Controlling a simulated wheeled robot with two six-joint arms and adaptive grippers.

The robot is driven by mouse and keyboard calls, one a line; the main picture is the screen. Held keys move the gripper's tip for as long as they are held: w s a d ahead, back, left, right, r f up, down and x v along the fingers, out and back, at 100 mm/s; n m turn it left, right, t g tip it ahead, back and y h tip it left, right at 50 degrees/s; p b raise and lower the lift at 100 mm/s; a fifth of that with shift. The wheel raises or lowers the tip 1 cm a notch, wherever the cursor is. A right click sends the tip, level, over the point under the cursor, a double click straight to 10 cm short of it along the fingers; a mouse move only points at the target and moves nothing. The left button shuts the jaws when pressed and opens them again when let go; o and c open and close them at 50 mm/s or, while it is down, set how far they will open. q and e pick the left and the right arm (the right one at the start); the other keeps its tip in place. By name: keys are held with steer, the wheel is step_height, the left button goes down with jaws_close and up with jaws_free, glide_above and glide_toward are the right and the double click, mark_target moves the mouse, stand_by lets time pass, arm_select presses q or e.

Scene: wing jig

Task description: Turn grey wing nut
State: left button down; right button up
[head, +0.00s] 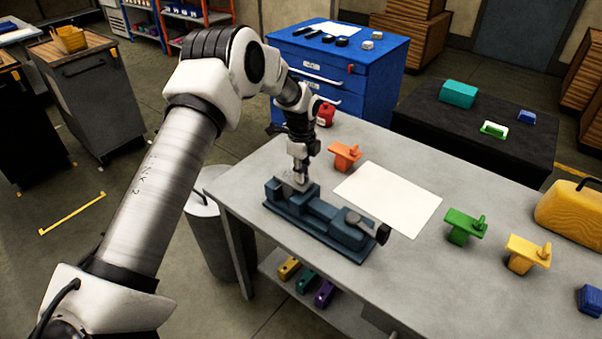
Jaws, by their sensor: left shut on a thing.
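A dark blue jig (318,213) lies along the left part of the grey table, with a grey arm and dark knob (370,228) at its right end. The grey wing nut (292,183) seems to be the small grey piece on top of the jig's left end, partly hidden by my gripper. My left gripper (301,177) points straight down there and is shut on it. The fingers are small in the head view and their exact contact is hard to see. My right gripper is not in view.
A white sheet (388,198) lies right of the jig. Orange (344,156), green (465,226) and yellow (527,254) pieces stand on the table, with a yellow case (571,211) at the right. A red container (325,114) is behind the gripper.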

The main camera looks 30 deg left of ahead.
arm_select(q)
steer(key=shift+s+d+f+m, duration=0.1)
steer(key=shift+s+f+m, duration=0.1)
steer(key=shift+m, duration=0.4)
steer(key=c, duration=1.3)
jaws_free()
steer(key=shift+o, duration=0.5)
steer(key=shift+w+d, duration=0.1)
steer(key=shift+w, duration=0.05)
steer(key=shift+r, duration=0.15)
